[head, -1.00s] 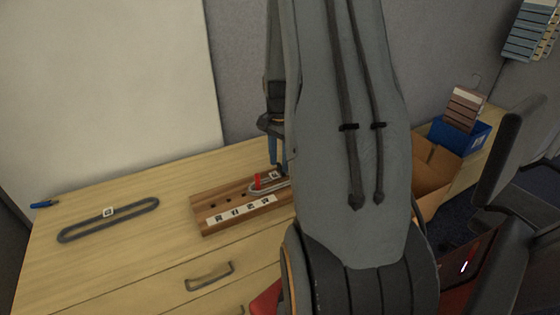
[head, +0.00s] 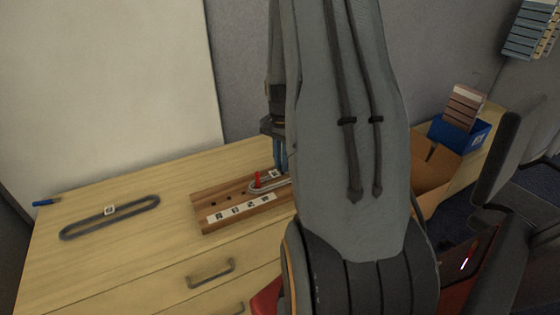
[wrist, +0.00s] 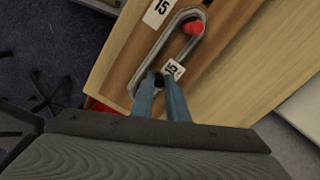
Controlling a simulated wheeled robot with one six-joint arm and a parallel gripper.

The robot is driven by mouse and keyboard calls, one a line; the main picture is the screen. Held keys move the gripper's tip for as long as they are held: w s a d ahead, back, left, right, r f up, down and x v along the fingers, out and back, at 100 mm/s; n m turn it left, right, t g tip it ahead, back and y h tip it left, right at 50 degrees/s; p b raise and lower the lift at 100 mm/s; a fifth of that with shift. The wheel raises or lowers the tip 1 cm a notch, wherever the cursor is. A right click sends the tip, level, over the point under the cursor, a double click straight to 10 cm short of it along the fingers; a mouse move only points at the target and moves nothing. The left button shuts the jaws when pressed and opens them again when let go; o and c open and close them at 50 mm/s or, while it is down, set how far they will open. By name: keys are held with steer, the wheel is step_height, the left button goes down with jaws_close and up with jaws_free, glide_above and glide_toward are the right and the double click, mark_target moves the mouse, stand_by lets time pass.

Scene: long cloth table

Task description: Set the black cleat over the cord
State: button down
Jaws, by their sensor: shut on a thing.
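My gripper (wrist: 164,84) points down at the wooden board (wrist: 118,70), with its two blue fingers shut on the small black cleat (wrist: 160,80). Only a little of the cleat shows between the fingertips. A grey cord loop (wrist: 150,58) lies on the board, and the fingertips are at its lower end, with the cleat close to it. Whether the cleat touches the cord I cannot tell. The cord's other end goes around a red peg (wrist: 194,27). In the head view, my gripper (head: 280,168) is beside the red peg (head: 257,179), and my arm hides the board's right part.
A second grey cord loop (head: 76,234) with a tag lies on the table (head: 130,260) at left, near a blue pen-like item (head: 45,202). The board has several holes and a label strip. A cardboard box (head: 436,170) and a blue bin (head: 468,138) stand at right.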

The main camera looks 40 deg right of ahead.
steer(key=shift+w+d+r+n, duration=0.15)
steer(key=shift+d+n, duration=0.15)
steer(key=shift+n, duration=0.15)
steer(key=shift+w+d+r+n, duration=0.1)
steer(key=shift+d+n, duration=0.15)
steer(key=shift+n, duration=0.2)
steer(key=c, duration=1.7)
jaws_free()
steer(key=shift+f, duration=0.1)
steer(key=shift+c, duration=0.2)
steer(key=shift+s, duration=0.1)
steer(key=shift+a, duration=0.1)
step_height(320, 180, up, 8)
steer(key=b, duration=0.1)
steer(key=shift+f+b, duration=0.15)
steer(key=shift+b, duration=0.15)
